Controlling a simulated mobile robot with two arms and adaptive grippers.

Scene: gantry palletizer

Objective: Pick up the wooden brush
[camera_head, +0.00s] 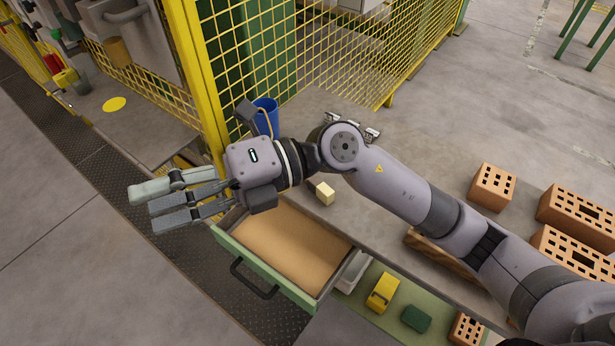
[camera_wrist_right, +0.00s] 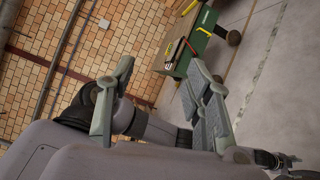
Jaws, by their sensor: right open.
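My right gripper (camera_head: 146,208) is at the left of the head view, out past the open drawer, with its fingers pointing left. It is open and nothing shows between its fingers. In the right wrist view the gripper's (camera_wrist_right: 162,88) fingers stand apart with only background between them. A brown wooden piece (camera_head: 428,249) lies on the grey worktop, partly hidden under my right forearm. I cannot tell whether it is the wooden brush, and no brush shows clearly elsewhere. My left gripper is not in view.
An open green drawer (camera_head: 262,275) with a bare tan bottom juts out below the worktop. On the worktop are a cream block (camera_head: 325,193), a blue cup (camera_head: 266,117) and several perforated bricks (camera_head: 493,187). A yellow mesh fence (camera_head: 260,50) stands behind.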

